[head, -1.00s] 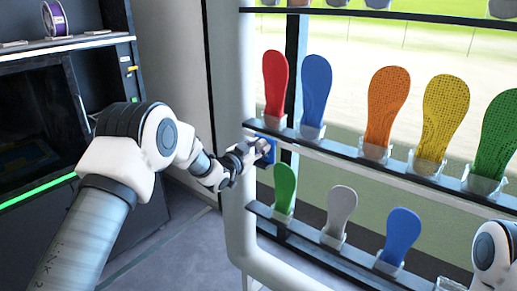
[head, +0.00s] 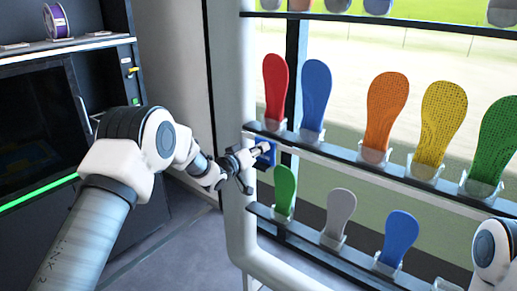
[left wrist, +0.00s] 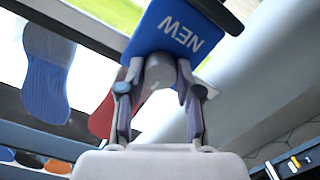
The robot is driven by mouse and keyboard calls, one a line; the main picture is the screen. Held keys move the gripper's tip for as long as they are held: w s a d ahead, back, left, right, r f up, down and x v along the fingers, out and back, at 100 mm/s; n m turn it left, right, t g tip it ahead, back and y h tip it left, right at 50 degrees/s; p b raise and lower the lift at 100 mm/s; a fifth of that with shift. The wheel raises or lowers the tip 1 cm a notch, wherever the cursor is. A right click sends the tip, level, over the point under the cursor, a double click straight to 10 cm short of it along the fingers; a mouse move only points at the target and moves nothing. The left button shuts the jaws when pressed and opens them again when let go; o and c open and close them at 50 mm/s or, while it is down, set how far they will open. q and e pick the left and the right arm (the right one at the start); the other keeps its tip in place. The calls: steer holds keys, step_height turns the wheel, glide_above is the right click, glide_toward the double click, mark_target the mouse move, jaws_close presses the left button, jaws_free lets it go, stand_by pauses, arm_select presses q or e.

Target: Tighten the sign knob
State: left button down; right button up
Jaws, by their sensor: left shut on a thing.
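The blue sign (head: 266,155) is at the left end of the middle shelf, partly behind my left gripper (head: 249,163) in the head view. In the left wrist view the sign (left wrist: 172,35) shows the word NEW, upside down. A grey round knob (left wrist: 160,70) sits at the sign's edge, between the two fingers of my left gripper (left wrist: 160,85), which is shut on it. The knob is too small to make out in the head view. My right gripper is out of view; only part of that arm shows at the lower right.
A white rack post (head: 236,100) stands close beside my left gripper. Colored insoles, such as the red one (head: 275,88) and green one (head: 285,190), stand in clear holders on the shelves. A dark machine (head: 40,120) with a purple spool (head: 56,20) is at the left.

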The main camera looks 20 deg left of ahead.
arm_select(q)
steer(key=shift+n, duration=0.4)
steer(key=c, duration=0.8)
jaws_free()
steer(key=shift+s+a, duration=0.1)
steer(key=v, duration=1.1)
steer(key=shift+s+a, duration=0.15)
steer(key=shift+s, duration=0.25)
